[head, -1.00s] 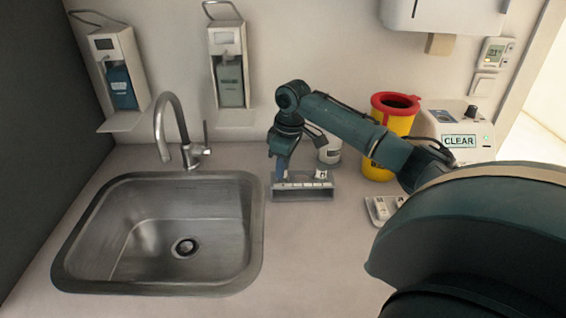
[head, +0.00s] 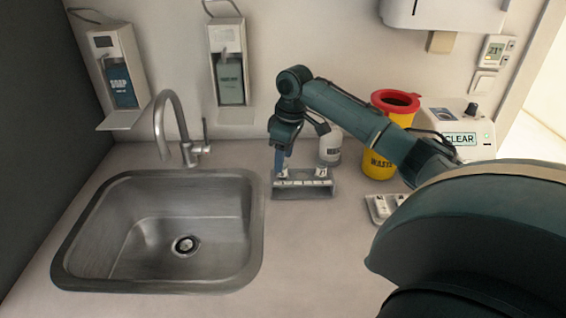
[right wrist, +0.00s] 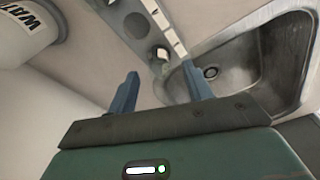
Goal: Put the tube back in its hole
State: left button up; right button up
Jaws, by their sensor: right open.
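A grey tube rack (head: 318,194) with a white label strip stands on the counter right of the sink. In the right wrist view the rack (right wrist: 137,27) shows a dark round hole. A pale tube top (right wrist: 163,54) shows at the rack's near end, beyond and between my fingertips. It appears to stand in the rack; its lower part is hard to make out. My right gripper (head: 281,168) is above the rack's left end. Its blue fingers are apart with nothing between them in the right wrist view (right wrist: 162,82). My left gripper is not in view.
The steel sink (head: 105,245) and tap (head: 160,120) are left of the rack. A labelled white bottle (head: 330,150) stands close behind it. A yellow waste bin (head: 378,163), a small tray (head: 371,211) and a CLEAR device (head: 482,135) are on the right. The front counter is free.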

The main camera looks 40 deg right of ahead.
notch_tip(320, 180, up, 11)
jog(key=s, duration=0.1)
jog(key=shift+d+f, duration=0.2)
jog(key=shift+d, duration=0.1)
jog(key=shift+s+f, duration=0.1)
jog(key=shift+f, duration=0.05)
